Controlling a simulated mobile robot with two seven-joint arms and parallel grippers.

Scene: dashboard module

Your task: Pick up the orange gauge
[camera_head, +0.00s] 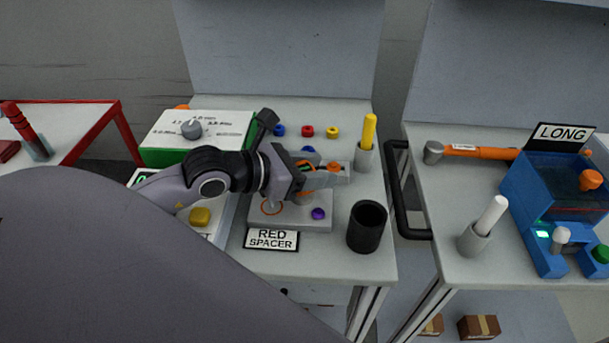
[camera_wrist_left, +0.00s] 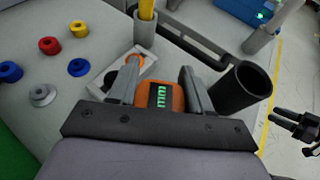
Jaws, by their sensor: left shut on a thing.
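The orange gauge (camera_wrist_left: 165,97) with a lit green display sits between the fingers of my left gripper (camera_wrist_left: 156,90) in the left wrist view. My left gripper is shut on it. In the head view my left gripper (camera_head: 325,177) reaches in from the left over the middle table, and only slivers of the gauge (camera_head: 306,164) show between its fingers. An orange ring (camera_wrist_left: 135,60) shows just beyond the gauge in the wrist view, by a pale plate. A dark jaw-like part (camera_wrist_left: 300,128) at the right edge of the wrist view may be my right gripper; its opening is unclear.
A black cup (camera_head: 367,227) stands at the right front, and a yellow rod in a grey holder (camera_head: 365,158) behind it. A grey plate (camera_head: 320,222) lies behind the RED SPACER sign (camera_head: 271,239). Several coloured spacers lie at the back. A blue machine (camera_head: 545,205) stands on the right table.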

